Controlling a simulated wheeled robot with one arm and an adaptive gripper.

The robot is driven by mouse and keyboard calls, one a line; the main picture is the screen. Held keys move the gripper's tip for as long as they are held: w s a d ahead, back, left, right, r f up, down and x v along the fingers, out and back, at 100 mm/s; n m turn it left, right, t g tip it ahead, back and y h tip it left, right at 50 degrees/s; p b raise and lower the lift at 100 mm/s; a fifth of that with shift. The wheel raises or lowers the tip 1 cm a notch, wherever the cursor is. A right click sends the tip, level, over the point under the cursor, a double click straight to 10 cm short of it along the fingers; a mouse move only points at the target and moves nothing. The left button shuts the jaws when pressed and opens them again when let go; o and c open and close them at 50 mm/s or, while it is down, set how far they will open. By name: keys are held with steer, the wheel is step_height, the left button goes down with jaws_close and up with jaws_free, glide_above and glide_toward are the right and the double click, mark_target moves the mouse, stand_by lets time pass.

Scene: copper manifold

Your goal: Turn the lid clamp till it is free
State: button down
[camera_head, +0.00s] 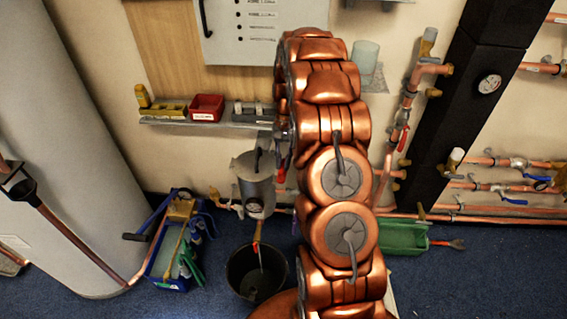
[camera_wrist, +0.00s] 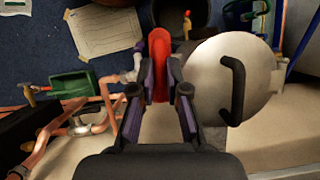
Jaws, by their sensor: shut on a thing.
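The lid clamp (camera_wrist: 159,64) is a red lever beside the round grey lid (camera_wrist: 210,78) of a metal canister. In the wrist view my gripper (camera_wrist: 158,88) has its two fingers on either side of the lever, and it is shut on it. The lid has a dark curved handle (camera_wrist: 236,90) and sits on the canister, right of my fingers. In the head view the canister (camera_head: 254,182) stands left of my copper-coloured arm. A bit of the red lever (camera_head: 281,173) shows at its right side. My gripper is mostly hidden behind my arm there.
A black bucket (camera_head: 256,273) stands on the floor below the canister. A shelf (camera_head: 220,125) with a red bin (camera_head: 207,107) is on the wall behind. A blue tool tote (camera_head: 172,262) is at left, a green tray (camera_head: 403,238) at right. Copper pipes (camera_head: 490,218) line the right wall.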

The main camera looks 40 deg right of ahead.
steer(key=shift+f+n, duration=0.1)
steer(key=shift+n, duration=0.5)
steer(key=shift+h, duration=0.3)
steer(key=c, duration=1.2)
jaws_free()
steer(key=v, duration=1.2)
steer(key=shift+w, duration=0.2)
